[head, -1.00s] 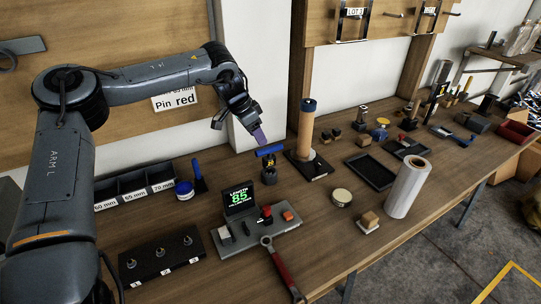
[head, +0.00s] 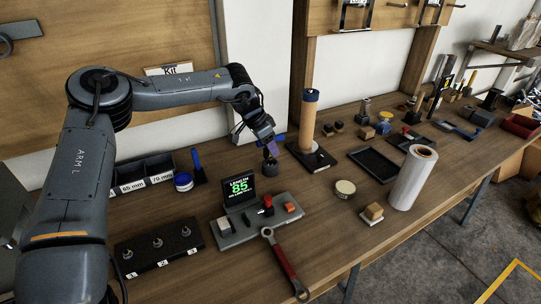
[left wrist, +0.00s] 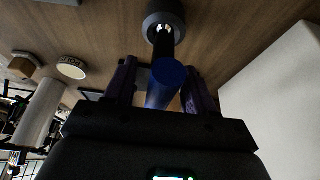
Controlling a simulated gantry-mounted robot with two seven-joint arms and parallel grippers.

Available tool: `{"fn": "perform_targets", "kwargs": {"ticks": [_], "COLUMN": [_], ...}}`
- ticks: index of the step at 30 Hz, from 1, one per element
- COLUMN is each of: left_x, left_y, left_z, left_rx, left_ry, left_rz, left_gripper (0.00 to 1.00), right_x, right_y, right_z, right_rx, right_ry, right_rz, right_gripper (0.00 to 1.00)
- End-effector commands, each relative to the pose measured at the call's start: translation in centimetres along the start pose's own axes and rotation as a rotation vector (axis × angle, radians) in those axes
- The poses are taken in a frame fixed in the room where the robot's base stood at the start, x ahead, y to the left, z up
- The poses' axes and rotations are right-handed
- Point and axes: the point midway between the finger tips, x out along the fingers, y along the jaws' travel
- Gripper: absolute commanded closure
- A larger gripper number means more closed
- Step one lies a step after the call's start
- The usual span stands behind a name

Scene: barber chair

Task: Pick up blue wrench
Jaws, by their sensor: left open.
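The blue wrench, a tool with a blue bar handle, stands upright in a round dark holder (head: 270,167) on the bench. In the head view my left gripper hides most of it. My left gripper (head: 271,144) is directly at the handle, with its purple fingers pointing down. In the left wrist view the blue wrench (left wrist: 166,82) lies between the two open fingers (left wrist: 161,88), with a gap showing on the left side; contact on the right side is hard to tell. My right gripper is not in view.
A wooden-coloured cylinder (head: 308,118) on a black base stands just right of my gripper. A display fixture (head: 240,190) and a red-handled wrench (head: 285,262) are in front. A blue-handled tool (head: 197,165) stands to the left. A white roll (head: 412,178) is farther right.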

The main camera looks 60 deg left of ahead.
Motion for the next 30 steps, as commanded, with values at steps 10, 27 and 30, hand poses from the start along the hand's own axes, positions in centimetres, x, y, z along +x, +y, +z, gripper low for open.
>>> {"fn": "perform_targets", "kwargs": {"ticks": [10, 27, 30], "left_x": [-0.01, -0.11, -0.3], "left_y": [-0.01, -0.01, -0.01], "left_z": [-0.02, -0.11, -0.2], "left_rx": [0.0, 0.0, 0.0], "left_ry": [0.0, 0.002, 0.003], "left_rz": [0.0, 0.0, 0.0], "left_gripper": [0.67, 1.0, 1.0], "right_x": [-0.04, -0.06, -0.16], "right_y": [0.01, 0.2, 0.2], "right_z": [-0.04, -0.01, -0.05], "right_rx": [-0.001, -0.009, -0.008], "right_ry": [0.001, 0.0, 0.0], "right_rz": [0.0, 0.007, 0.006], "right_gripper": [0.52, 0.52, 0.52]}}
